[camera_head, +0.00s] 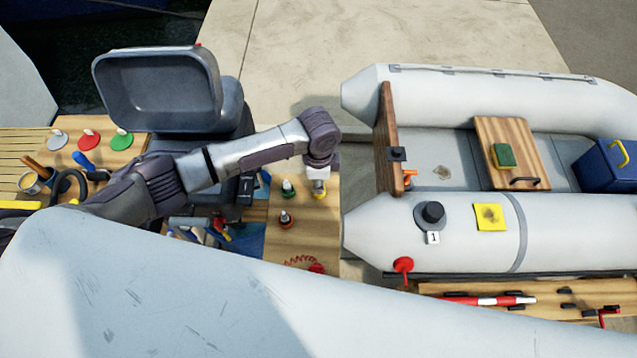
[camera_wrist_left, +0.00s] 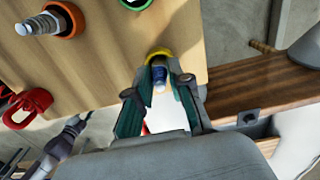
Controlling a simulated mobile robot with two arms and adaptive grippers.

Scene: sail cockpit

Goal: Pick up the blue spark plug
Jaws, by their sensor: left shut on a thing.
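The blue spark plug (camera_wrist_left: 159,72) shows in the left wrist view between the fingers of my left gripper (camera_wrist_left: 160,88). It sits at a yellow ring (camera_wrist_left: 165,54) near the edge of a wooden board (camera_wrist_left: 110,50). My left gripper is shut on the plug, with a green-lined finger on each side of it. In the head view my left gripper (camera_head: 318,178) points down at the yellow ring (camera_head: 319,195) and hides most of the plug. I cannot tell whether the plug is still seated. My right gripper is not in view.
A plug in an orange ring (camera_head: 286,220) and one in a green ring (camera_head: 288,188) stand close by on the board. A red clip (camera_wrist_left: 28,106) lies near the board's edge. The grey inflatable boat (camera_head: 390,222) is just right of the board.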

